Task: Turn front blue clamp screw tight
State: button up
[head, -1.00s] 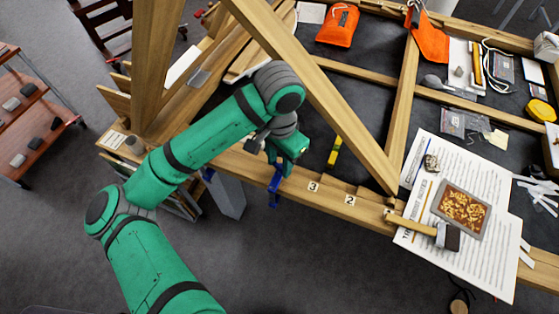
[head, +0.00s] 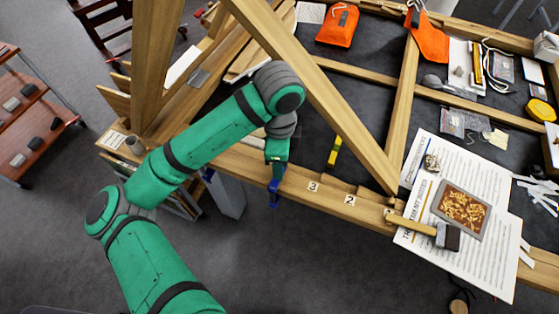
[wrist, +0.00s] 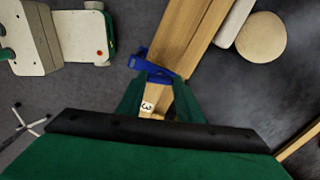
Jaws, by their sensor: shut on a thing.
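The front blue clamp (head: 274,191) grips the front beam of the wooden frame to the left of the number 3 label. It also shows in the wrist view (wrist: 140,60), across the beam just past my fingertips. My gripper (head: 276,167) is directly above the clamp and touches its upper part. In the wrist view my two green fingers (wrist: 160,80) are on either side of the clamp's near end, shut on it. The clamp's screw is mostly hidden by the fingers, so its turn angle cannot be told.
A second blue clamp (head: 207,174) is on the same beam to the left. A diagonal timber (head: 320,100) rises close to the right of my arm. A hammer (head: 430,228) and printed sheets (head: 480,265) lie to the right. The floor in front is clear.

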jog(key=shift+m, duration=0.8)
jog(key=shift+a, duration=0.1)
jog(key=o, duration=1.1)
notch_tip(320, 180, up, 11)
jog(key=shift+f, duration=0.1)
